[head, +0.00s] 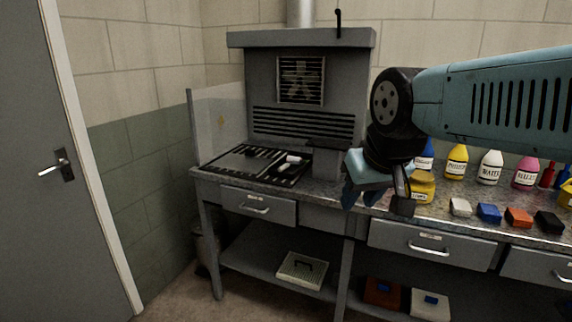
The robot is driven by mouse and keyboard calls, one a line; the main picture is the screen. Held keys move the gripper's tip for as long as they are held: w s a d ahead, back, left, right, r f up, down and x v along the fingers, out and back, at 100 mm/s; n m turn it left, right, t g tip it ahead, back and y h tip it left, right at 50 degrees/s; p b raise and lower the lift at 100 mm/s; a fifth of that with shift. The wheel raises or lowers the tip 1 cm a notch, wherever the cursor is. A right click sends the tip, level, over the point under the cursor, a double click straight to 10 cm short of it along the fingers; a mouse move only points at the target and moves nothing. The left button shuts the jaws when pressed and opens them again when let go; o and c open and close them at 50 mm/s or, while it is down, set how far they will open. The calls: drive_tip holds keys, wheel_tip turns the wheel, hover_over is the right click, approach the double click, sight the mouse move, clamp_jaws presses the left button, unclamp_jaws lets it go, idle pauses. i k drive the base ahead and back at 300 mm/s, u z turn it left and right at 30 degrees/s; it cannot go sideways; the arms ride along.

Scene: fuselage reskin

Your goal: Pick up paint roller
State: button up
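A small white cylinder (294,158), which may be the paint roller, lies on the dark slatted grate (240,171) on the left part of the bench. It is too small to make out a handle. My gripper (361,196) points downward in front of the bench, to the right of the grate and apart from the cylinder. Its blue fingers are seen at an angle, and nothing clear shows between them. Their opening cannot be judged from this view.
A grey ventilated hood (300,95) stands behind the grate, with a clear side panel (222,118) at left. Yellow, white and pink paint bottles (490,168) and several coloured blocks (489,212) fill the bench's right. A pale tray (284,276) and two boxes are on the lower shelf.

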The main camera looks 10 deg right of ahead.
sight(291, 160)
drive_tip(key=z, duration=0.1)
drive_tip(key=i, duration=1)
drive_tip(key=u, duration=0.1)
